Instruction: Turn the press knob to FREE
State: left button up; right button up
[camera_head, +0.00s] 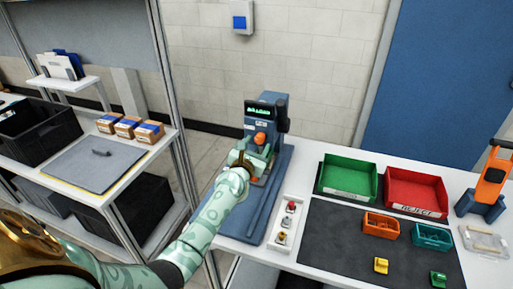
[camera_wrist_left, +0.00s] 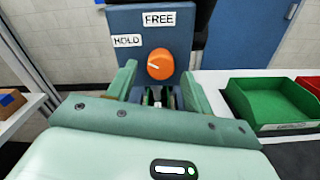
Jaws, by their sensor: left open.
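The blue press (camera_head: 265,112) stands on the table's left end, with a lit green display at its top. Its orange round knob (camera_wrist_left: 160,66) sits on the blue face in the left wrist view, and also shows in the head view (camera_head: 260,139). The knob's white mark points left, toward the HOLD label (camera_wrist_left: 127,41) side; the FREE label (camera_wrist_left: 159,19) is above the knob. My left gripper (camera_wrist_left: 159,82) is open, its fingers to either side of and below the knob. I cannot tell whether they touch it. My right gripper is not in view.
A green bin (camera_head: 348,178) and a red REJECT bin (camera_head: 415,193) stand right of the press. A white strip with small buttons (camera_head: 287,222) lies nearer. A dark mat (camera_head: 340,240) holds small orange, teal, yellow and green parts. A shelf rack (camera_head: 100,190) is at left.

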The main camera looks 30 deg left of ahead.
pick_arm(q)
jog(key=shift+w+r, duration=0.1)
jog(key=c, duration=1)
jog(key=shift+m, duration=0.3)
jog(key=m+p, duration=0.1)
jog(key=m, duration=0.4)
jog(key=shift+a+r, duration=0.1)
jog(key=m+p, duration=0.2)
jog(key=m, duration=0.4)
jog(key=shift+m, duration=0.4)
jog(key=o, duration=1)
